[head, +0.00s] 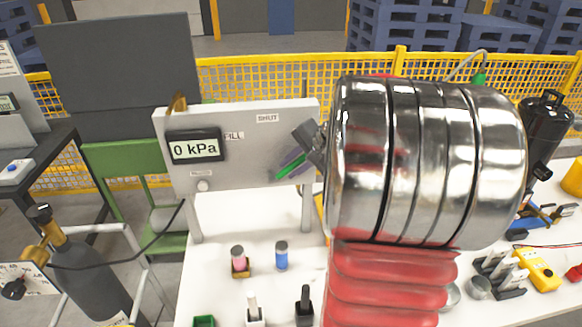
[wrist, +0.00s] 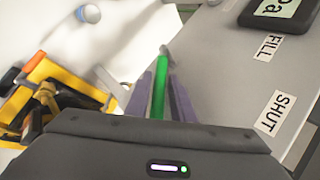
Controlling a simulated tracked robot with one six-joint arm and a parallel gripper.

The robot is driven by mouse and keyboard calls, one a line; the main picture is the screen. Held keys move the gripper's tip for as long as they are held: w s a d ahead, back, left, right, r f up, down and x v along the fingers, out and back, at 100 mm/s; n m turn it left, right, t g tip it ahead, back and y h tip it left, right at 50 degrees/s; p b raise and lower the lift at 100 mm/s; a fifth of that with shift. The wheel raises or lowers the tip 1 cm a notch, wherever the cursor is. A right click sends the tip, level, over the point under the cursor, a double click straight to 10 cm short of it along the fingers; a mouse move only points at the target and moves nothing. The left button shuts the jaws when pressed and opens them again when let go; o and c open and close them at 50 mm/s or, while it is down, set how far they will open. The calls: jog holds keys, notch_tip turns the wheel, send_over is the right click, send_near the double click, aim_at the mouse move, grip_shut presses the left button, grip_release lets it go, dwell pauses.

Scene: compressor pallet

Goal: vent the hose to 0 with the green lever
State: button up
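The green lever (head: 290,167) is on the grey panel (head: 245,172), pointing down and left in the head view. The panel's display (head: 195,148) reads 0 kPa. My gripper (head: 293,163) is at the lever with its purple fingers. In the wrist view the lever (wrist: 160,85) lies between the two fingers (wrist: 160,98), with narrow gaps seeming to show beside it. Any contact is hard to judge. The FILL label (wrist: 269,47) and SHUT label (wrist: 275,113) lie to the right there. The lever's pivot is hidden; no vent label is readable.
My arm hides much of the panel's right side. On the white table (head: 215,270) stand a pink-topped (head: 239,260) and a blue cylinder (head: 281,255). Tools and a yellow meter (head: 537,269) lie right. A dark gas bottle (head: 85,275) with a hose stands left.

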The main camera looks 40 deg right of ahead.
jog(key=shift+w+f, duration=0.1)
jog(key=shift+f, duration=0.05)
grip_shut()
dwell(0.5)
